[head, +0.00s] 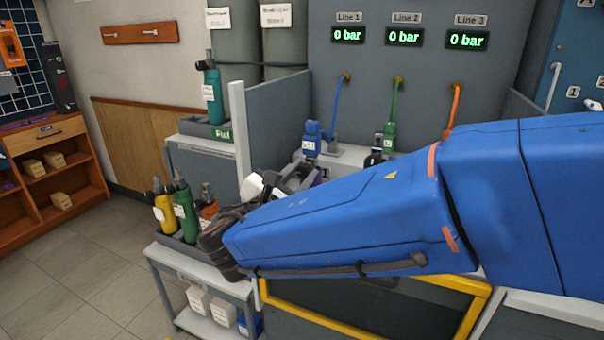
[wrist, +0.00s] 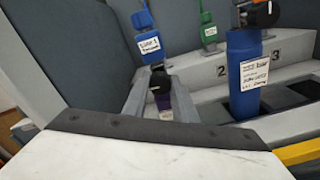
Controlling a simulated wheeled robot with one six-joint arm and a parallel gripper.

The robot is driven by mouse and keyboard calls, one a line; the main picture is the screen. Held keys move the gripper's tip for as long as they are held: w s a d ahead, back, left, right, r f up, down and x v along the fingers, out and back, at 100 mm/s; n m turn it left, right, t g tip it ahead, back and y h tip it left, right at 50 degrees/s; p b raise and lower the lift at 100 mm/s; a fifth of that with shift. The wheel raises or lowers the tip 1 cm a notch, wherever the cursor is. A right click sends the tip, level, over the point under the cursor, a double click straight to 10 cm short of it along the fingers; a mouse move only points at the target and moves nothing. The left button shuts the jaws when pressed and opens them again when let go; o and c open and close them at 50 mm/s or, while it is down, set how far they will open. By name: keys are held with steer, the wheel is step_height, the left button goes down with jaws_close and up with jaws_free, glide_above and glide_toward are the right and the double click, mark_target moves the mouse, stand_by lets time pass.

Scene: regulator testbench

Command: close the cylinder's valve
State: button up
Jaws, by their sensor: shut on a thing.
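In the wrist view, my gripper (wrist: 160,92) reaches forward with two grey fingers. They are closed on a small black and purple piece (wrist: 161,99) with a pale patch at its lower end; I cannot tell whether it is a valve. A blue cylinder (wrist: 245,80) with a white label stands upright to the right, apart from my gripper. Its dark valve top (wrist: 262,14) is partly cut off by the frame. In the head view, my gripper (head: 300,178) is at the bench below Line 1, mostly hidden by my blue arm.
A blue regulator (head: 312,139) and a green regulator (head: 389,134) hang below displays reading 0 bar. An orange hose (head: 453,108) hangs at Line 3. A cart (head: 205,262) holds several cylinders at left. A grey partition (head: 275,110) stands beside the bench. The left floor is clear.

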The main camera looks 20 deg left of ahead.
steer(key=o, duration=1.1)
steer(key=shift+c, duration=0.2)
steer(key=s+a, duration=0.1)
steer(key=s, duration=1.6)
steer(key=shift+s+a, duration=0.15)
steer(key=shift+a, duration=0.05)
